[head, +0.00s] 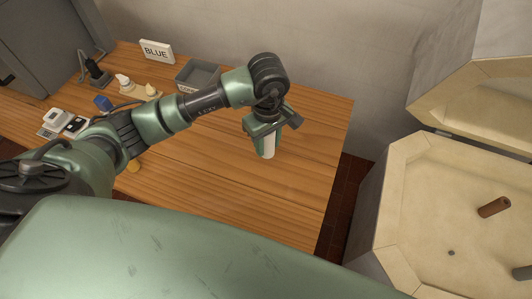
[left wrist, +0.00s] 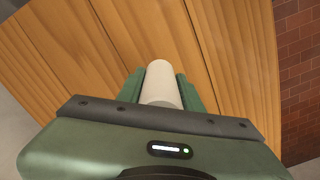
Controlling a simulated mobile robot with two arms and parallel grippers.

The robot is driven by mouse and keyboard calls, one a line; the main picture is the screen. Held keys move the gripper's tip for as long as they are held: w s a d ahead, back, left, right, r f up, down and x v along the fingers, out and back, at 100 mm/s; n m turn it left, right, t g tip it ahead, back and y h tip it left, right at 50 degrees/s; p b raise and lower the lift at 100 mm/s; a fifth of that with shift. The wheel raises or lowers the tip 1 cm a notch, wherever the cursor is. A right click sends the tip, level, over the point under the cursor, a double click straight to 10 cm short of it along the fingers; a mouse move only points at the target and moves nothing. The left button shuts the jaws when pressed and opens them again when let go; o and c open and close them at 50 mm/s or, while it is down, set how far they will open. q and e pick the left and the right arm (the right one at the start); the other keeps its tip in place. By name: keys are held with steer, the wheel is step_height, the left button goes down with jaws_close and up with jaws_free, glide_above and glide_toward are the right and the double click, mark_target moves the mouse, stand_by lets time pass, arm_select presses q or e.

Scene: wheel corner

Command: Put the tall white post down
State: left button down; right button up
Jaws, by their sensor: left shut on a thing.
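The tall white post (head: 267,150) is in my left gripper (head: 266,134), over the right part of the wooden table (head: 220,196). In the left wrist view the white post (left wrist: 161,82) stands between the two green fingers (left wrist: 160,92), which are shut on it. The post points down toward the table. I cannot tell whether its lower end touches the wood. My right gripper is not in view.
Bare wood surrounds the post, with the table's right edge nearby. An open cream-lined case (head: 450,200) stands at the right.

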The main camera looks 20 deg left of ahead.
arm_select(q)
step_height(320, 180, down, 3)
steer(key=shift+r, duration=0.1)
step_height(320, 180, down, 5)
steer(key=shift+r+p, duration=0.1)
steer(key=shift+p, duration=0.35)
steer(key=shift+w, duration=0.1)
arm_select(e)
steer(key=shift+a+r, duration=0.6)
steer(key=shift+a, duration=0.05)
arm_select(q)
steer(key=shift+f, duration=0.2)
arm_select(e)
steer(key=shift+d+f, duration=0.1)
arm_select(q)
steer(key=shift+f+b, duration=0.2)
steer(key=shift+b, duration=0.1)
steer(key=c, duration=0.9)
jaws_free()
steer(key=shift+r, duration=0.1)
steer(key=shift+c, duration=0.2)
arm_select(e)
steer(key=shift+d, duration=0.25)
arm_select(q)
steer(key=shift+r, duration=0.1)
